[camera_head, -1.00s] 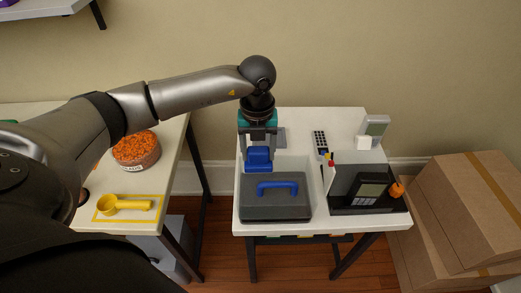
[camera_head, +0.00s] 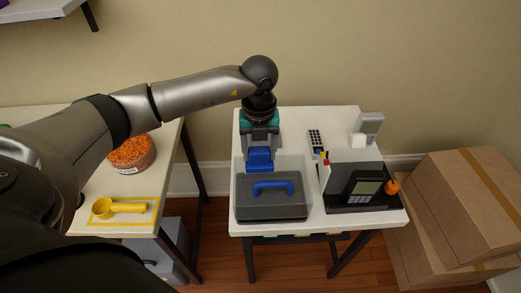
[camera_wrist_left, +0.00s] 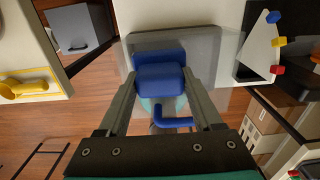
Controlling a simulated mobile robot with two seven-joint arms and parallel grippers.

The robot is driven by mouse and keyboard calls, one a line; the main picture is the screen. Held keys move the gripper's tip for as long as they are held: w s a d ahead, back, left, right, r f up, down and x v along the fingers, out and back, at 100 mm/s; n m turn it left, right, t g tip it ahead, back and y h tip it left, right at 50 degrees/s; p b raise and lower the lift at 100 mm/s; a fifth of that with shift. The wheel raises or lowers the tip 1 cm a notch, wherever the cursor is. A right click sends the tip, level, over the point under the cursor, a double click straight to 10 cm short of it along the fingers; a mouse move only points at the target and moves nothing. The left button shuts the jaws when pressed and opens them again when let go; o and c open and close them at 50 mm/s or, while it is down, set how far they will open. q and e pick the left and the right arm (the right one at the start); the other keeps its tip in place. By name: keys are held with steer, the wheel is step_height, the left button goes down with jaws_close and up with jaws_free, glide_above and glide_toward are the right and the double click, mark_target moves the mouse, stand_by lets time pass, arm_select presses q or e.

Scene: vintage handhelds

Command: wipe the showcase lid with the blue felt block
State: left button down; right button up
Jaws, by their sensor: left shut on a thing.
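My left gripper (camera_head: 260,150) points down at the back edge of the showcase and is shut on the blue felt block (camera_head: 260,160). The block also shows between the fingers in the left wrist view (camera_wrist_left: 160,76). The showcase lid (camera_head: 245,207) is a grey panel with a blue handle (camera_head: 272,187), on the left front of the white table. In the left wrist view the lid (camera_wrist_left: 205,50) looks see-through. The block is over the lid's rear part, behind the handle; I cannot tell whether it touches. My right gripper is not in view.
Right of the lid stands a dark device stand (camera_head: 352,187) with a screen. A left table holds a yellow scoop (camera_head: 115,208) and a tub of orange bits (camera_head: 132,155). Cardboard boxes (camera_head: 455,215) stand at right.

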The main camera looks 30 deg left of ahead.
arm_select(q)
steer(key=shift+s+a+p, duration=0.15)
steer(key=shift+s+a, duration=0.35)
steer(key=shift+a, duration=0.3)
steer(key=shift+s+a+p, duration=0.15)
steer(key=shift+s+a, duration=0.3)
steer(key=shift+a, duration=0.3)
steer(key=shift+w+d+f+b, duration=0.1)
steer(key=shift+w+d, duration=0.25)
steer(key=shift+d, duration=0.25)
steer(key=shift+w+d+b, duration=0.15)
steer(key=shift+w+d, duration=0.2)
steer(key=shift+d, duration=0.2)
steer(key=shift+w+d+f+b, duration=0.1)
steer(key=shift+w+d, duration=0.25)
steer(key=shift+d, duration=0.25)
steer(key=shift+s, duration=0.1)
steer(key=shift+s+a+r+p, duration=0.15)
steer(key=shift+s+a, duration=0.2)
steer(key=shift+a, duration=0.25)
steer(key=shift+s+a+f+p, duration=0.15)
steer(key=shift+s+a, duration=0.2)
steer(key=shift+a, duration=0.25)
steer(key=shift+s+a+r+p, duration=0.15)
steer(key=shift+s+a, duration=0.2)
steer(key=shift+a, duration=0.25)
steer(key=shift+d, duration=0.1)
